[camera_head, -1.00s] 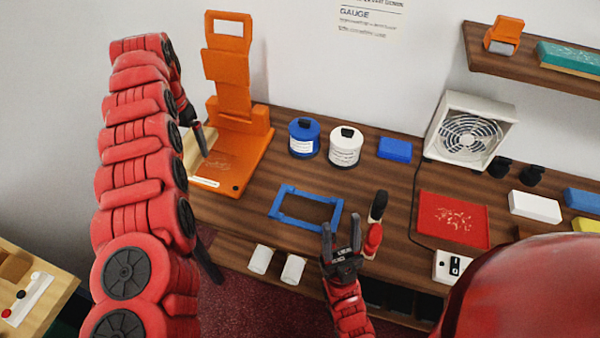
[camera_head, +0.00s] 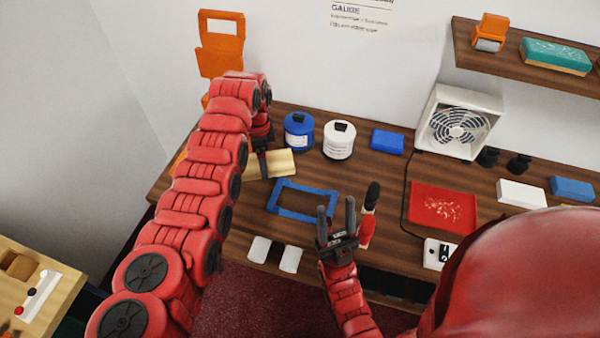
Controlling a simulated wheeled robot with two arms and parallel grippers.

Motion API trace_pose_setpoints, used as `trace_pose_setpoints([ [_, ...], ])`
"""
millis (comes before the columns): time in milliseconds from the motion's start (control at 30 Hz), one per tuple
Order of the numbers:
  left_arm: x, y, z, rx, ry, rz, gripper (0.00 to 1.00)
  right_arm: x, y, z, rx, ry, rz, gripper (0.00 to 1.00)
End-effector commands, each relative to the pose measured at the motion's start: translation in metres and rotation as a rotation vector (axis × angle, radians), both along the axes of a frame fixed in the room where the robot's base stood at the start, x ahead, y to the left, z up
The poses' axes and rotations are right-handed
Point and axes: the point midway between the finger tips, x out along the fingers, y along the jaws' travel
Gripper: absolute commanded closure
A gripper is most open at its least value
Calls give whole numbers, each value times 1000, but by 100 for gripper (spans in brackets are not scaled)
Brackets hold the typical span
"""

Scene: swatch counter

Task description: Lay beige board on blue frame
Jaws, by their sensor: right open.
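The beige board (camera_head: 281,163) is at my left gripper (camera_head: 262,163), left of and behind the blue frame (camera_head: 307,212). My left gripper is shut on the board; my arm hides part of its left end. The blue frame is an open rectangle lying flat on the wooden counter. My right gripper (camera_head: 336,219) is open and empty, with its fingers pointing up, just in front of the frame's right end.
Blue (camera_head: 299,132) and white (camera_head: 339,141) pots stand behind the frame. A red tray (camera_head: 443,207), a black-and-red handled tool (camera_head: 368,215) and a fan (camera_head: 459,124) are to the right.

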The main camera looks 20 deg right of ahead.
Motion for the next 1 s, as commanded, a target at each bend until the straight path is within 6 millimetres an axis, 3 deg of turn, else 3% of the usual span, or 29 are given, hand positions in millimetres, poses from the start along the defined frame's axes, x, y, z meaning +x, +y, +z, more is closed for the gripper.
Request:
trace_pose_setpoints([
  [200, -46, -58, -15, -3, 3, -319, 74, 0, 0, 15, 0, 0, 0, 50],
  [333, -66, -79, -20, -1, 3, -437, 74, 0, 0, 18, 0, 0, 0, 50],
  [667, -71, -86, -33, 0, 0, -474, 74, 0, 0, 12, 0, 0, 0, 50],
  [1000, -72, -85, -69, 2, 4, -474, 74, 0, 0, -6, 0, 0, 0, 50],
])
